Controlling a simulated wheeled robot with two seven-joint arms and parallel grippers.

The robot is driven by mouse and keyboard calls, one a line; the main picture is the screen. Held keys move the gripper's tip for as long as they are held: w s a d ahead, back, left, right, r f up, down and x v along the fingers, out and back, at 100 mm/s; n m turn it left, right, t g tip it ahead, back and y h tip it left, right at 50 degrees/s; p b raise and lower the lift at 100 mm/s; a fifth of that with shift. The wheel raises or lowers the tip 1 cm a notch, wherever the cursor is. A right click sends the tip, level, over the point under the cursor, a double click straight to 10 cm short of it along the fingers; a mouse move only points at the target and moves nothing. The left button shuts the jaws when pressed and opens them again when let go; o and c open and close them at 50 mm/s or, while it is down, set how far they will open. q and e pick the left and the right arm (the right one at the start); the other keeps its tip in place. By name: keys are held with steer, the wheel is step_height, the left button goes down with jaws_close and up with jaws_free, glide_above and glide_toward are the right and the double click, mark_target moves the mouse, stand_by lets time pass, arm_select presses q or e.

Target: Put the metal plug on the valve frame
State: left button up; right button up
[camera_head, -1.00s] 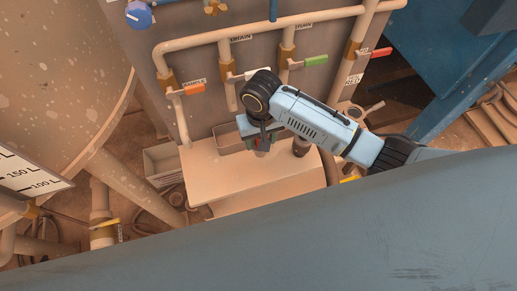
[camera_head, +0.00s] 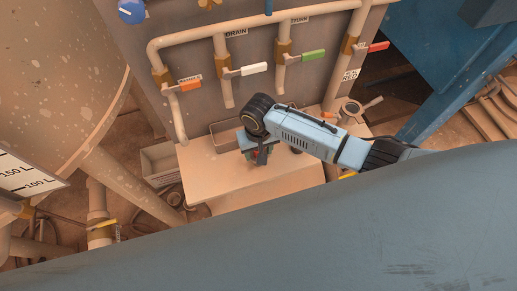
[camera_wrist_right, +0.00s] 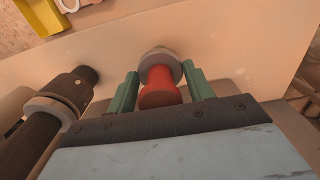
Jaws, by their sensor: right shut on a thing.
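My right gripper (camera_head: 257,158) is low over the pale bench (camera_head: 205,180). In the right wrist view its two green fingers (camera_wrist_right: 160,92) are shut on a plug with a red body (camera_wrist_right: 160,92) and a round grey metal end (camera_wrist_right: 160,64). The metal end faces away from the palm; whether it touches the bench cannot be told. The valve frame, a panel of pipes (camera_head: 250,37) with orange, white, green and red levers, stands behind the bench. My left gripper is not in view.
A dark cylinder with a grey collar (camera_wrist_right: 62,110) stands left of the gripper in the wrist view. A wire tray (camera_head: 228,135) lies at the bench's back and a grey bin (camera_head: 160,160) stands left of it. The bench's front left is clear.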

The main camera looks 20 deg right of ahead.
steer(key=o, duration=1.1)
step_height(320, 180, up, 12)
steer(key=shift+r+p, duration=0.2)
steer(key=shift+p, duration=0.55)
